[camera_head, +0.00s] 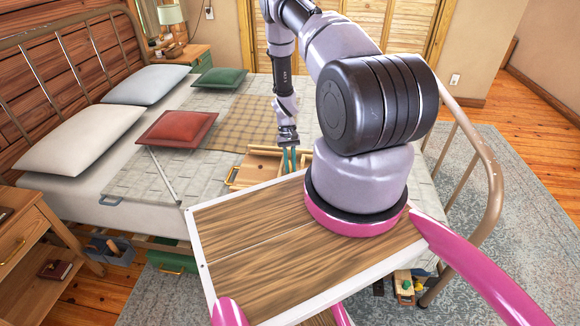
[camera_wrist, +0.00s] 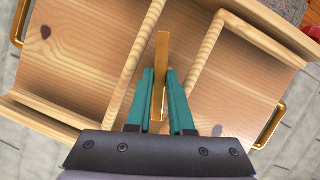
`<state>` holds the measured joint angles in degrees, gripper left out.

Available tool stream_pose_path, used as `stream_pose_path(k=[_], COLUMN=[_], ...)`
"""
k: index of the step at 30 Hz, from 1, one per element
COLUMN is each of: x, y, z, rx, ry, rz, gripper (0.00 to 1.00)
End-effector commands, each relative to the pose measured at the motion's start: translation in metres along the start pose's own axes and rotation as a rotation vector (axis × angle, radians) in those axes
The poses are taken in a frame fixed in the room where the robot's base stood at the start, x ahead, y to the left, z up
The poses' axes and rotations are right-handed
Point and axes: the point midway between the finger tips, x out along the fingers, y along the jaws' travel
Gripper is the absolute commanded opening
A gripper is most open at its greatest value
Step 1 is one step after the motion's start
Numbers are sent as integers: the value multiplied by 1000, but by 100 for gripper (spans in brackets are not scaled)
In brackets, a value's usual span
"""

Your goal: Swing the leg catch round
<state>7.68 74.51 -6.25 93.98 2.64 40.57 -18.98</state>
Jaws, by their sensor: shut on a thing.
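The leg catch appears to be the flat brass bar (camera_wrist: 162,48) in the wrist view. It lies over the pale wooden bed tray (camera_wrist: 95,45), between two slanting wooden bars, a left one (camera_wrist: 146,45) and a right one (camera_wrist: 206,48). My gripper (camera_wrist: 160,76) has its teal fingers closed on either side of the brass bar, whose far end sticks out past the fingertips. The bar is too small to make out there.
Brass handles, a left one (camera_wrist: 19,24) and a right one (camera_wrist: 270,128), stand at the tray's ends. The bed (camera_head: 130,185) holds a red pillow (camera_head: 177,129), a green pillow (camera_head: 219,78) and white pillows. A metal footboard (camera_head: 490,180) curves at the right.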

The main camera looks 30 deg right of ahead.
Motion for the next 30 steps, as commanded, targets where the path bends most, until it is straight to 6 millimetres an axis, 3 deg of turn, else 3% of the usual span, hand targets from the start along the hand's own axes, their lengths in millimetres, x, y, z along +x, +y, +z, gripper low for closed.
stream_pose_path(k=[12,30], x=[0,0], y=[2,2], z=[0,0], rx=[211,254], ry=[0,0], rz=[-87,-105], gripper=[0,0])
